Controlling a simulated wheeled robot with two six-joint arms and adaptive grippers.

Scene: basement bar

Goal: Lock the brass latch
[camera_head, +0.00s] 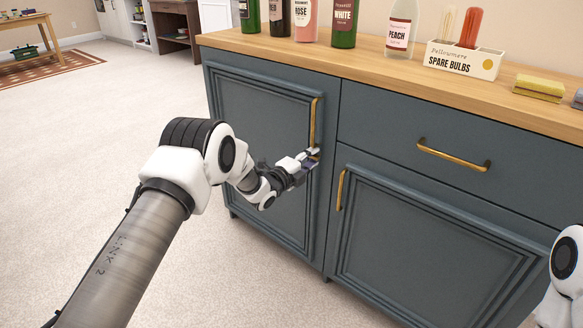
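The dark blue-grey cabinet (262,112) has a tall left door with an upright brass handle (313,118) near its right edge. My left gripper (313,157) is at the lower end of this handle, close to the door edge. The fingertips are small and overlap the brass, so I cannot tell whether they touch it or are shut on it. No separate brass latch can be made out; the gripper hides the spot at the handle's lower end. The left door looks closed. My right gripper is out of view; only a white part of my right arm shows at the lower right.
Bottles (343,22) and a spare-bulbs box (462,60) stand on the wooden countertop (375,65), with a yellow sponge (539,88) at right. A drawer with a brass pull (453,157) and a lower door handle (340,190) are right of the gripper.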

